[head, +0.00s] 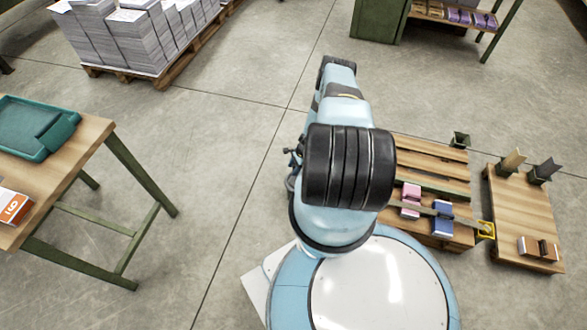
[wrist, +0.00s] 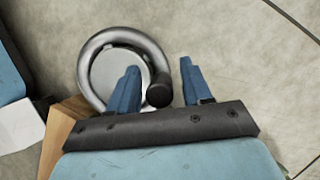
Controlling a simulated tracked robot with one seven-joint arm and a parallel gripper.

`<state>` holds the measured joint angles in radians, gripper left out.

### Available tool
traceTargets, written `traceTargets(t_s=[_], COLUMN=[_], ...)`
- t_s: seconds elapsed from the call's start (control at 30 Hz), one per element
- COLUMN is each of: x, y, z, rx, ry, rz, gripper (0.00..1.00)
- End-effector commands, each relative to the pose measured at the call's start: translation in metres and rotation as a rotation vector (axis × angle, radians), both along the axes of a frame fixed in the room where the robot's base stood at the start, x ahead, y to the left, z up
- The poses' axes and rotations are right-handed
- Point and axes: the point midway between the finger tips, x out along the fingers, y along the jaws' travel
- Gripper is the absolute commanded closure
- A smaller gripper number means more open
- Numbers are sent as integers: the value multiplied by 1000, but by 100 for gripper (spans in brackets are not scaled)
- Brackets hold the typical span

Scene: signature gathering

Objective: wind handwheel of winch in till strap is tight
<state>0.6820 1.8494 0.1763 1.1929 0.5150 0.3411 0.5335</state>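The handwheel (wrist: 90,55) shows in the wrist view as a grey metal ring with a black knob (wrist: 159,93) on its right rim. My gripper (wrist: 159,65) has two blue fingers spread apart. The knob appears between them, nearer the left finger; I cannot tell whether it touches. The left finger overlaps part of the wheel in the picture. In the head view a grey-brown strap (head: 423,210) runs over a pink block (head: 411,194) and a blue block (head: 442,228) toward a yellow bracket (head: 487,230). My arm hides the wheel and gripper there; how tight the strap is I cannot tell.
A low wooden board (head: 522,215) with small uprights and blocks lies at the right. A wooden table (head: 92,140) with a teal tray (head: 35,128) stands at the left. Paper stacks (head: 130,35) sit on a pallet at the back left. Concrete floor between is clear.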

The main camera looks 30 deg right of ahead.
Motion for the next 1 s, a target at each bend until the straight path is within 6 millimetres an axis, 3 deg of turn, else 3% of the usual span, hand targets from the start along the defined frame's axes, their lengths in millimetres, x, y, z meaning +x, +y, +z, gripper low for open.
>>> traceTargets(t_s=[0.27,0.47,1.0], x=[0,-1,-7], y=[0,-6,-39], z=[0,13,94], rx=[0,0,0], ry=[1,0,1], rz=[0,0,0], gripper=[48,48,48])
